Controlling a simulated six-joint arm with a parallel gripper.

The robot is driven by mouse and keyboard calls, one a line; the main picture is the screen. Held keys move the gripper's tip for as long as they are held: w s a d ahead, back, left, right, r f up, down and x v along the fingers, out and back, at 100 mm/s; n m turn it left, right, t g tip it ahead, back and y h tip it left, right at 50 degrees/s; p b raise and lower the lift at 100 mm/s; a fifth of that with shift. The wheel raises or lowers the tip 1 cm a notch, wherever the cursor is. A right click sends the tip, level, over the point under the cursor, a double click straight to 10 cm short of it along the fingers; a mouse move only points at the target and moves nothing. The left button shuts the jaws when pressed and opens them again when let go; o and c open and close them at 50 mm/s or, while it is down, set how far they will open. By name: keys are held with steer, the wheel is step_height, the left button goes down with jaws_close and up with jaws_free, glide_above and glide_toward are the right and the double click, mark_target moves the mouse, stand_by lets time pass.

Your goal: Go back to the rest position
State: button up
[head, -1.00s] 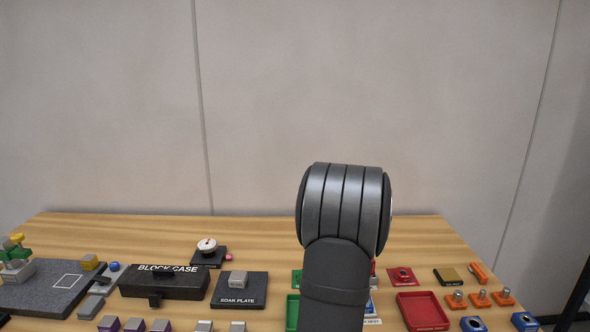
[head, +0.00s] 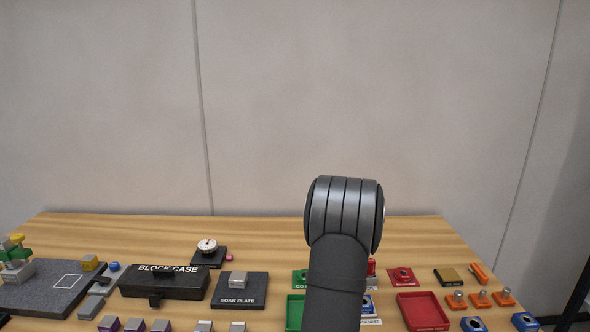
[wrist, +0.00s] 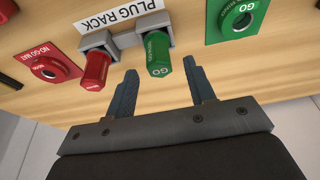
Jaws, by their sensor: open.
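In the wrist view my gripper (wrist: 160,66) is open, with its two fingers spread apart. A green plug marked GO (wrist: 158,54) shows between the fingertips in the picture, with its far end in a grey holder of the plug rack (wrist: 129,38). A red plug (wrist: 95,70) sits in the other holder, left of the fingers. I cannot tell how far the fingertips are from the green plug. In the head view my arm rises at right of centre and hides my gripper and most of the rack area.
In the head view, a block case (head: 165,283), a soak plate (head: 239,300), a red tray (head: 422,312) and several orange stands crowd the bench. The bench's back strip is clear.

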steer(key=shift+r, duration=0.1)
steer(key=v, duration=1.7)
steer(key=x, duration=1.8)
steer(key=shift+s, duration=0.15)
step_height(320, 180, up, 8)
steer(key=shift+f, duration=0.1)
steer(key=s+d+f, duration=0.1)
steer(key=s+d, duration=0.1)
steer(key=s, duration=0.4)
steer(key=s+d+f, duration=0.2)
steer(key=s, duration=0.4)
steer(key=shift+d+f, duration=0.2)
steer(key=shift+d, duration=0.05)
